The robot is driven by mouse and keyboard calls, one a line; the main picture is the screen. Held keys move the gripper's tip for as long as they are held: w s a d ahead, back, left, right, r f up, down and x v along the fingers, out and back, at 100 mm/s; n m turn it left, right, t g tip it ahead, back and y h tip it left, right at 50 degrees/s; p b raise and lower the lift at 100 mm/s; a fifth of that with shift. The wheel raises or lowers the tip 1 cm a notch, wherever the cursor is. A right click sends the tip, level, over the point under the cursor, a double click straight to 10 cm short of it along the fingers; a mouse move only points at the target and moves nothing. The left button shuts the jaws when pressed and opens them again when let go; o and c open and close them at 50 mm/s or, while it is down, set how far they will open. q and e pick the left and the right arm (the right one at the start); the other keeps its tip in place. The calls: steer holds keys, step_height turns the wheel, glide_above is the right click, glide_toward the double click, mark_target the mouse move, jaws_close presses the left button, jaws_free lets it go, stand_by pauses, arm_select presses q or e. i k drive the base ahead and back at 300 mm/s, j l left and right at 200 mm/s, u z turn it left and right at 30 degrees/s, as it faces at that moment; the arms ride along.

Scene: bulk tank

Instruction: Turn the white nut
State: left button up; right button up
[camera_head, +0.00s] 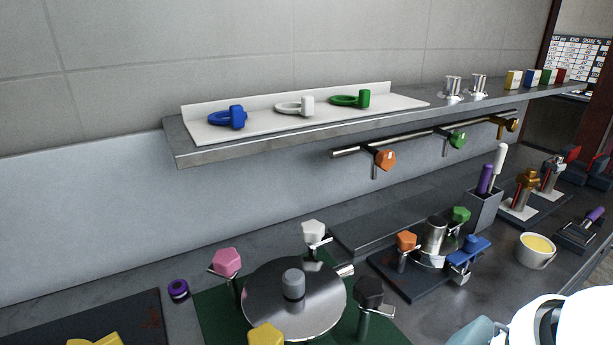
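A white nut (313,232) stands at the back edge of a round metal tank lid (262,312), on the right of centre. It looks like a faceted knob on a short metal fitting. A pink nut (227,262), a dark grey nut (369,291) and a yellow nut (266,336) stand around the same lid. A grey knob (293,282) sits on the lid's middle. Neither gripper shows in the head view. A white and teal part of my arm (580,318) comes in at the lower right, clear of the white nut.
A shelf (335,130) above the counter holds blue, white and green ring-handled pieces. A black fixture (400,285) with orange, green and blue knobs stands right of the lid. A cup (535,252) is further right. A purple ring (178,289) lies at left.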

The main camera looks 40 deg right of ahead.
mark_target(312, 231)
steer(key=l+u, duration=0.35)
steer(key=k+l+u, duration=0.1)
steer(key=l+u, duration=0.3)
steer(key=l, duration=0.2)
steer(key=k+l+u, duration=0.15)
steer(key=l+u, duration=0.2)
steer(key=k+l+u, duration=0.2)
steer(key=l+u, duration=0.15)
steer(key=l, duration=0.15)
